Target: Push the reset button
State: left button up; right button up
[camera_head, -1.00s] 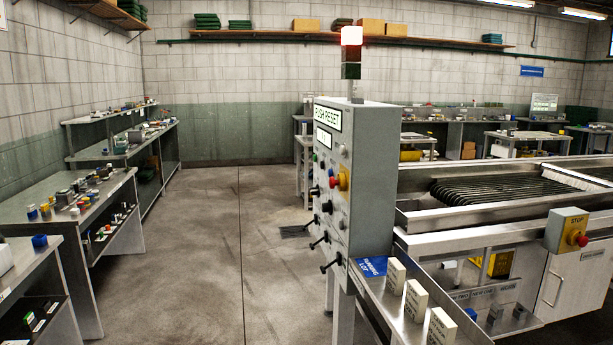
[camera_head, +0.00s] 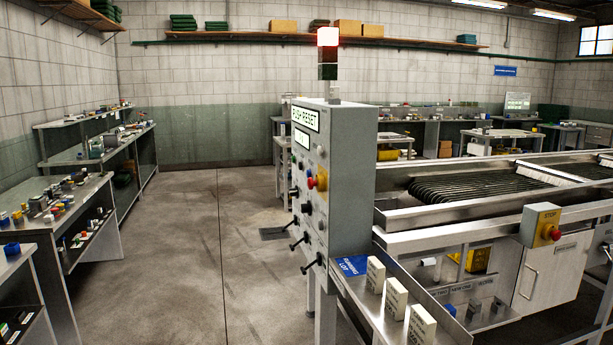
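A grey control cabinet (camera_head: 349,190) stands in the middle, seen mostly from its side. Its panel faces left and is seen at a steep angle. A display at its top reads "PUSH RESET" (camera_head: 305,117). Below it are several small buttons and black levers, and a red mushroom button on a yellow base (camera_head: 318,180). A small blue button (camera_head: 309,172) sits beside the red one. I cannot tell which control is the reset button. Neither of my grippers is in view.
A roller conveyor (camera_head: 480,185) with a yellow stop box (camera_head: 541,225) stands at the right. A tray with white blocks (camera_head: 396,298) juts out at the cabinet's foot. Cluttered benches (camera_head: 62,228) line the left. Open floor (camera_head: 205,240) lies between benches and cabinet.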

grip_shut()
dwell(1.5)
